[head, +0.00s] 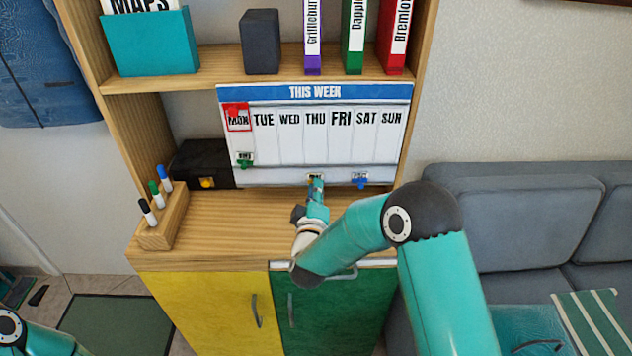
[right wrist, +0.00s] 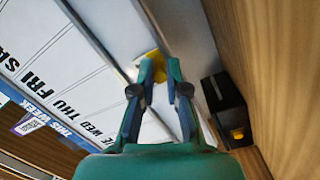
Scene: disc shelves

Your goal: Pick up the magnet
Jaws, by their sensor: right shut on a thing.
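A weekly board (head: 313,92) headed THIS WEEK leans at the back of the wooden shelf. A yellow magnet (right wrist: 153,66) is on the board's lower strip, between my right fingertips in the right wrist view; in the head view the gripper mostly covers it. My right gripper (head: 316,186) is shut on this magnet, close to the board; it also shows in the right wrist view (right wrist: 160,74). A green magnet (head: 245,161) sits at the board's lower left and a blue magnet (head: 360,181) at its lower right. My left gripper is out of view.
A red frame (head: 237,117) marks MON. A black box (head: 203,163) with a yellow clasp stands left of the board, and a wooden pen holder (head: 160,228) stands nearer. Binders (head: 353,38) are on the shelf above. A grey sofa (head: 520,210) is at right.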

